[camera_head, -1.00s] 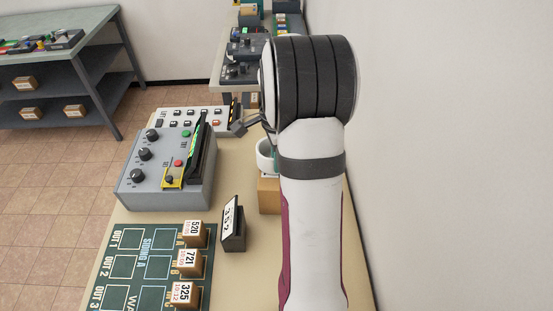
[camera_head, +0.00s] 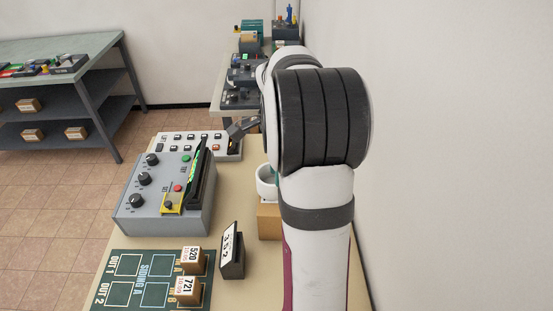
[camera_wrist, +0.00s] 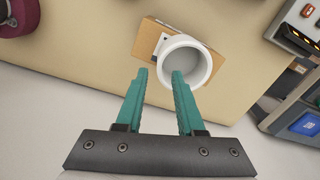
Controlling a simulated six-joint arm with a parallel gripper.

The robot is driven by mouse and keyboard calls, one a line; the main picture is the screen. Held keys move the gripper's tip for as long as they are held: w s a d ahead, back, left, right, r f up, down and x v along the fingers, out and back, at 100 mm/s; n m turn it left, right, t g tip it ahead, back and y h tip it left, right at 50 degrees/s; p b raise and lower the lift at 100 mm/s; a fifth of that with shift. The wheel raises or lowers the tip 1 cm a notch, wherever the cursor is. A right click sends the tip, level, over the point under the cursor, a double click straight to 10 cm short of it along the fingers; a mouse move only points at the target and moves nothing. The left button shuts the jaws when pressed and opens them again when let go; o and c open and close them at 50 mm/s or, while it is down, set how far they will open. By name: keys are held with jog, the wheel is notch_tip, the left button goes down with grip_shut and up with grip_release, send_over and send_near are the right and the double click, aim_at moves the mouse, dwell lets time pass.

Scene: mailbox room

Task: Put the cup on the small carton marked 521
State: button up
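A white cup (camera_head: 265,187) shows left of my arm in the head view, at the top of a brown carton (camera_head: 268,222). In the wrist view the upright cup (camera_wrist: 202,62) overlaps the carton (camera_wrist: 147,36), and a pale part beside the cup may be its handle or a label. I cannot read any number on this carton. My gripper (camera_wrist: 159,74) is open. Its left teal fingertip is left of the cup; its right one overlaps the cup's near wall and opening in the picture. I cannot tell whether they touch.
Small cartons marked 520 (camera_head: 192,261) and 721 (camera_head: 186,291) stand on a green siding board (camera_head: 125,291). A dark stand (camera_head: 232,255) with a number card and a grey control box (camera_head: 165,200) are nearby. A wall (camera_head: 450,150) is close on the right.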

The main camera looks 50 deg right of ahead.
notch_tip(320, 180, up, 6)
jog(key=a+r+n, duration=0.2)
jog(key=a+n, duration=0.2)
jog(key=a, duration=0.6)
jog(key=s+a+f+n+y, duration=0.1)
jog(key=s+a+f+n, duration=0.2)
jog(key=s+a+n, duration=0.4)
jog(key=s+a+f+n, duration=0.3)
jog(key=s+a+n, duration=0.4)
jog(key=s+a, duration=0.3)
jog(key=a, duration=0.2)
jog(key=shift+a+n+y, duration=0.3)
jog(key=shift+y, duration=0.1)
